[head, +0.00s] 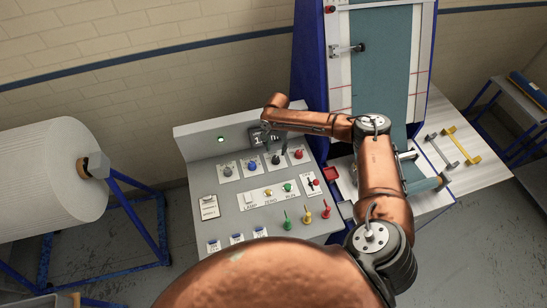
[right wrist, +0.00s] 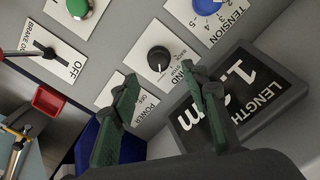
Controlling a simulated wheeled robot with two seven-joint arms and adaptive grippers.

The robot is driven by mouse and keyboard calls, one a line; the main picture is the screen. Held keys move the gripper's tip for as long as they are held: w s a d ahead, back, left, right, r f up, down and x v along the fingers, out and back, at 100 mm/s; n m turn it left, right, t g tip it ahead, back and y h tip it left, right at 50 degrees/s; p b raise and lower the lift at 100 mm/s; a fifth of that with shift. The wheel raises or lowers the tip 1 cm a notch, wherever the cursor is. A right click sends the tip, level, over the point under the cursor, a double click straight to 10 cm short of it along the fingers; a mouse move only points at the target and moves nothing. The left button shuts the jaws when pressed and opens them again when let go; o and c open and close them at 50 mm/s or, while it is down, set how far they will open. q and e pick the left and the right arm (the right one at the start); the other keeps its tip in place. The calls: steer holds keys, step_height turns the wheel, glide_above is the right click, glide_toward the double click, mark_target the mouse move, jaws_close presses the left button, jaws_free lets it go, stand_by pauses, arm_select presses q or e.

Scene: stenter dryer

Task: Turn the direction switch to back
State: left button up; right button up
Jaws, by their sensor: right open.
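In the head view the right gripper (head: 266,142) is over the panel's upper part, partly hidden. My left gripper is not in view.
A blue tension knob (right wrist: 206,8), a green button (right wrist: 78,8) and a brake lever (right wrist: 45,52) are near the switch. The length display (right wrist: 235,95) lies close behind the right finger. The power plate is partly hidden by the left finger. A white roll (head: 50,165) stands left.

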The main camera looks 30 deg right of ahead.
mark_target(276, 158)
steer(key=shift+f, duration=0.5)
step_height(276, 158, down, 5)
steer(key=shift+r+p, duration=0.1)
steer(key=shift+p, duration=0.3)
steer(key=shift+f, duration=0.7)
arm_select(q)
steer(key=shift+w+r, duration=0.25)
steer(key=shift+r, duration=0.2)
arm_select(e)
steer(key=shift+c, duration=0.6)
jaws_close()
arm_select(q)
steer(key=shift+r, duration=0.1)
